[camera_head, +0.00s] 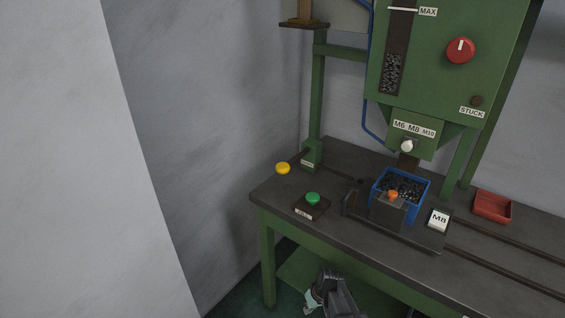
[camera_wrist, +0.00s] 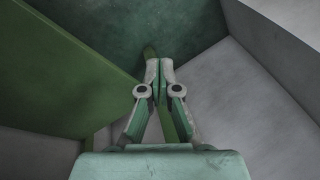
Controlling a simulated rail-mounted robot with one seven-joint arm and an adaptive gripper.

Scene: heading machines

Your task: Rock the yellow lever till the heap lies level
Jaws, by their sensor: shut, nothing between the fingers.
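The yellow lever (camera_head: 283,168) is a rod with a round yellow knob, set at the foot of the green post at the table's left end. The heap (camera_head: 405,187) is dark small parts inside a blue bin (camera_head: 429,183) under the green machine's spout. Whether its top is level is hard to tell at this size. My gripper (camera_head: 318,296) is low in front of the table, below its top and well away from the lever. In the wrist view my gripper (camera_wrist: 159,65) has its fingertips together, with nothing between them.
A green button (camera_head: 313,198) sits on a box in front of the lever. An orange knob (camera_head: 393,195) is at the bin's front, beside an M8 card (camera_head: 438,219). A red tray (camera_head: 492,207) stands at right. The table's front edge (camera_head: 330,248) lies above my gripper.

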